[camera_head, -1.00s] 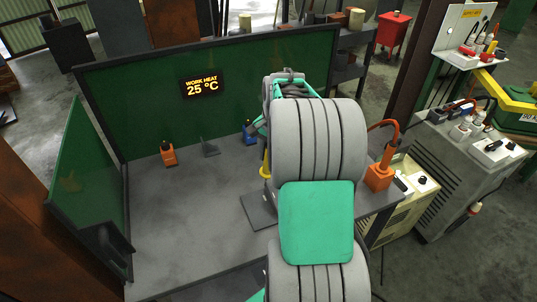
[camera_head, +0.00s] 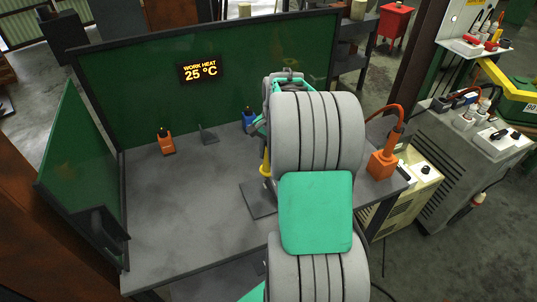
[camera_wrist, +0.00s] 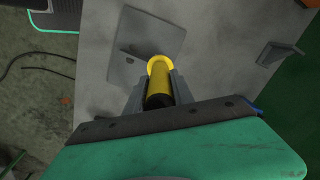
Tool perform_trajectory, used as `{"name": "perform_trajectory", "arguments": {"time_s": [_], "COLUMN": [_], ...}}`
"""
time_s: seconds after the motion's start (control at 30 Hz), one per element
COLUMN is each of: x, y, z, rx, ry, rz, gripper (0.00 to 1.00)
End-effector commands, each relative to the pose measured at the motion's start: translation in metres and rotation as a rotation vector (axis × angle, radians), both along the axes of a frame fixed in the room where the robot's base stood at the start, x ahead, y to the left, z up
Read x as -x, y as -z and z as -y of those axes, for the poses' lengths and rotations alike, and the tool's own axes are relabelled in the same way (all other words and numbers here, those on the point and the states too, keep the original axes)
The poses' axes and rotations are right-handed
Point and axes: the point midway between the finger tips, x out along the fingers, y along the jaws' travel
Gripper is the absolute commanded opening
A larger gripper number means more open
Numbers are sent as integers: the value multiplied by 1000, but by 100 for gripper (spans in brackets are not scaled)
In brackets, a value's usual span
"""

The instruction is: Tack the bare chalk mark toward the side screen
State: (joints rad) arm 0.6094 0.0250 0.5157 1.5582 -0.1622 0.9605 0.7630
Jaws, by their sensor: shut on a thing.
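My gripper (camera_wrist: 160,90) is shut on a yellow and black cylindrical tool (camera_wrist: 159,70), which also shows beside my arm in the head view (camera_head: 266,163). The tool's yellow end is near a flat grey plate (camera_head: 257,200) on the table; the plate also shows in the wrist view (camera_wrist: 130,68). I cannot tell whether they touch. The side screen (camera_head: 80,160) is the green panel at the left. A small upright grey piece (camera_head: 208,135) stands towards the back; it also shows at the right of the wrist view (camera_wrist: 279,53). I cannot make out a chalk mark.
The grey table (camera_head: 185,225) is clear at its left and middle. An orange tool (camera_head: 166,141) and a blue tool (camera_head: 249,121) stand along the green back screen (camera_head: 130,95). An orange block with a cable (camera_head: 382,164) is at the right edge, beside cabinets.

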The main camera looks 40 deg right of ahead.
Motion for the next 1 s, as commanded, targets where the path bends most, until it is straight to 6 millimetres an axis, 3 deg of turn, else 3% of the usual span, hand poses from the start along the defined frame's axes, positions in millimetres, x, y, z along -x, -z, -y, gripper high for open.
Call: {"name": "perform_trajectory", "arguments": {"time_s": [1.0], "x": [0], "y": [7], "z": [-1], "rx": [1], "ry": [0], "rz": [1], "gripper": [0]}}
